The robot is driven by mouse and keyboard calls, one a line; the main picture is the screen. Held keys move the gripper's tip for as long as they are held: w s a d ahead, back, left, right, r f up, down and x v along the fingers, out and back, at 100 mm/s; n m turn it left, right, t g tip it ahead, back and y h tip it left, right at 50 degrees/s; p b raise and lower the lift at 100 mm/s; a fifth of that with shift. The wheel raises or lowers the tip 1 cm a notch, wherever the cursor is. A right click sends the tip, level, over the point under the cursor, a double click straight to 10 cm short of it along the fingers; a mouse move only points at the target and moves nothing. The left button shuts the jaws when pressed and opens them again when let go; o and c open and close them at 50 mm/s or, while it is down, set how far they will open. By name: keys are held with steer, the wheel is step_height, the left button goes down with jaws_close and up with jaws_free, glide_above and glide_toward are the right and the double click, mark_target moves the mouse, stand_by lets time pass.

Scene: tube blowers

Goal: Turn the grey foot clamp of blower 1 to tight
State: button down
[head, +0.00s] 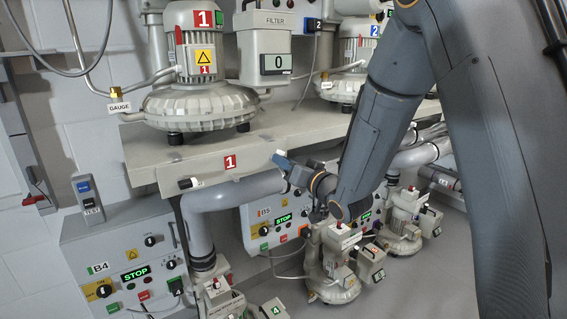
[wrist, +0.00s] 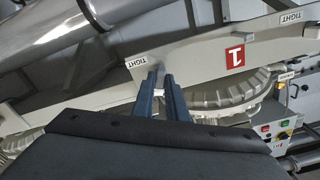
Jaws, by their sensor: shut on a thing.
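Blower 1 (head: 200,85) stands on a grey shelf (head: 150,160) with a red 1 label on its front edge. My gripper (head: 283,160) is at this front edge, right of the red label. In the wrist view my blue gripper fingers (wrist: 162,82) are close together beside a TIGHT label (wrist: 145,59). They are shut on the grey foot clamp, of which only a small pale part (wrist: 157,92) shows between them. The fingers and wrist hide most of it, so I cannot tell its angle.
A dark knob (head: 184,184) sits at the left end of the shelf front. A filter box (head: 265,45) reading 0 stands beside blower 1. Below are the B4 panel (head: 120,265), grey pipes (head: 235,190) and small blowers (head: 335,262). My arm covers much of the right side.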

steer(key=m, duration=0.4)
steer(key=m+p, duration=0.1)
steer(key=m, duration=0.7)
steer(key=shift+w+d+f+m, duration=0.1)
steer(key=shift+d+f+m, duration=0.05)
steer(key=shift+f+m, duration=0.15)
steer(key=shift+p, duration=0.3)
steer(key=c, duration=1.8)
jaws_free()
steer(key=shift+o, duration=0.2)
steer(key=b+v, duration=0.2)
steer(key=v, duration=0.5)
steer(key=shift+s+d, duration=0.2)
steer(key=shift+s, duration=0.15)
